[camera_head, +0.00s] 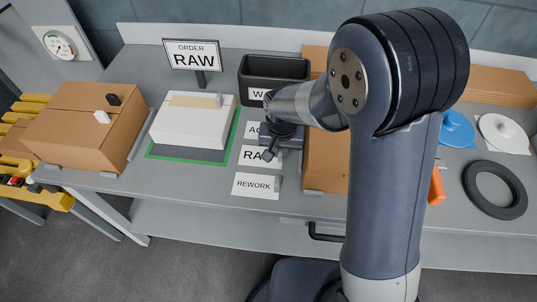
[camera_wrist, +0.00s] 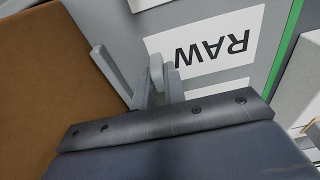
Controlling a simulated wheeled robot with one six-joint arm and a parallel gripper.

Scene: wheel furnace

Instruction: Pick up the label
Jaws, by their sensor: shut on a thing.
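The RAW label (camera_head: 250,155) is a white card with black letters, in the middle of a column of labels on the grey table. It shows upside down in the wrist view (camera_wrist: 215,48), with a small light-grey tab at its edge by my fingers. My gripper (camera_head: 269,155) is at the label's right end, with its fingers (camera_wrist: 157,85) closed at that tab. The card looks flat at table level; I cannot tell whether it is lifted. An order sign (camera_head: 191,53) at the back also reads RAW.
The REWORK label (camera_head: 256,186) lies in front, and another label (camera_head: 251,130), partly hidden, lies behind. A white box (camera_head: 192,125) sits in a green outline at left, beside a cardboard box (camera_head: 88,125). A black bin (camera_head: 262,75) stands behind; brown cardboard (camera_head: 323,165) is close at right.

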